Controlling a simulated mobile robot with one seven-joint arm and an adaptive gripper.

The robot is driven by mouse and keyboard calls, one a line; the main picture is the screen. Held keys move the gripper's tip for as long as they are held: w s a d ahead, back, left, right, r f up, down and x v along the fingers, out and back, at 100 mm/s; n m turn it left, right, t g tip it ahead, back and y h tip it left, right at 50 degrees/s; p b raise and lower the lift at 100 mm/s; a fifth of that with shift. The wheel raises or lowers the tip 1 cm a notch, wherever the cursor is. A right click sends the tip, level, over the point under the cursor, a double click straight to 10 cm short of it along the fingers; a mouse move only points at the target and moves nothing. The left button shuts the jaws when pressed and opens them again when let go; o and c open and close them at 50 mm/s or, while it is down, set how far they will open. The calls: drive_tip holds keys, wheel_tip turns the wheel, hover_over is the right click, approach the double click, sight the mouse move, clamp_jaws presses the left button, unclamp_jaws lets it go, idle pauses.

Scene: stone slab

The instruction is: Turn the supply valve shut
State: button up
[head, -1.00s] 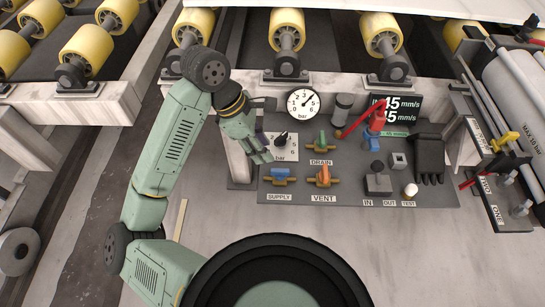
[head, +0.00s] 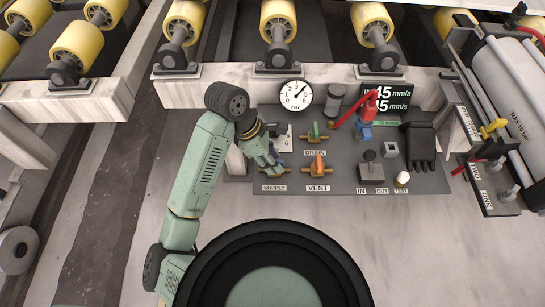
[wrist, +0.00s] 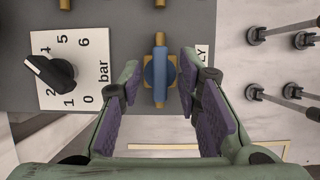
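The supply valve has a blue handle (wrist: 159,76) on a brass pipe. In the wrist view the handle lies in line with the pipe. My gripper (wrist: 158,88) is open, with one purple-padded finger on each side of the handle and a gap on both sides. In the head view my gripper (head: 272,166) is just above the SUPPLY label (head: 274,188) and hides most of the valve. Part of the label also shows behind the right finger in the wrist view.
A black pressure knob (wrist: 50,73) is left of the fingers in the wrist view. In the head view, the orange vent valve (head: 318,166) and green drain valve (head: 315,132) are close on the right. A round gauge (head: 296,95) stands behind.

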clamp_jaws()
drive_tip(key=shift+f+b, duration=0.15)
drive_tip(key=shift+b, duration=0.3)
